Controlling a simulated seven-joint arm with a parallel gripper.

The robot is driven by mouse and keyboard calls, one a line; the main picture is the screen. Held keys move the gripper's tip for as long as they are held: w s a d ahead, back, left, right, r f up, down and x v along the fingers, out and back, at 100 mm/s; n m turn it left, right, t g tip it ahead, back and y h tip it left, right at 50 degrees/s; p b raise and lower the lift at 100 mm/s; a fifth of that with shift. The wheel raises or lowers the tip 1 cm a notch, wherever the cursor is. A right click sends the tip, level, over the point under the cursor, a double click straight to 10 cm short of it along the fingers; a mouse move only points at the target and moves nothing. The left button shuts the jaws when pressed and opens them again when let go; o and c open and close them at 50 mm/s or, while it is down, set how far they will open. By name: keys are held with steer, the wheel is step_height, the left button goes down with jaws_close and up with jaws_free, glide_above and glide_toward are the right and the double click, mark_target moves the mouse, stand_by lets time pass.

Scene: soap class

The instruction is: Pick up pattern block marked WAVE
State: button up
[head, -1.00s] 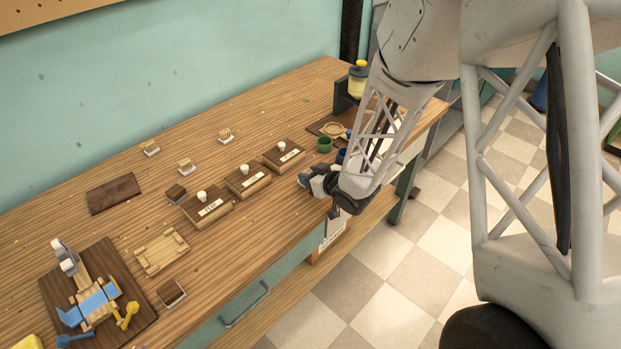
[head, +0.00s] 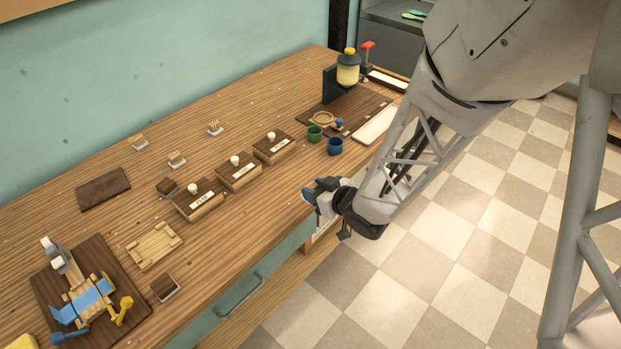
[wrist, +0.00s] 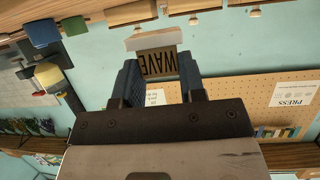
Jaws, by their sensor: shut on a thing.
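The pattern block marked WAVE (wrist: 158,63) is between the blue fingers of my gripper (wrist: 158,72) in the wrist view. Its tan face carries dark lettering that appears upside down, and a pale strip runs along its edge. My gripper is shut on it. In the head view, my gripper (head: 316,194) is at the front edge of the wooden bench (head: 275,210), right of the labelled boxes. I cannot make out the block there.
Knobbed, labelled boxes (head: 239,175) stand in a row. Several small blocks (head: 177,160) lie behind them. A green cup (head: 315,134), blue cup (head: 335,146) and yellow dispenser (head: 348,70) are at the far right.

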steer(key=shift+s+d+r, duration=0.1)
steer(key=shift+s+d, duration=0.1)
steer(key=shift+s, duration=0.6)
steer(key=shift+s+d+r, duration=0.1)
steer(key=shift+s+d, duration=0.1)
steer(key=shift+s, duration=0.55)
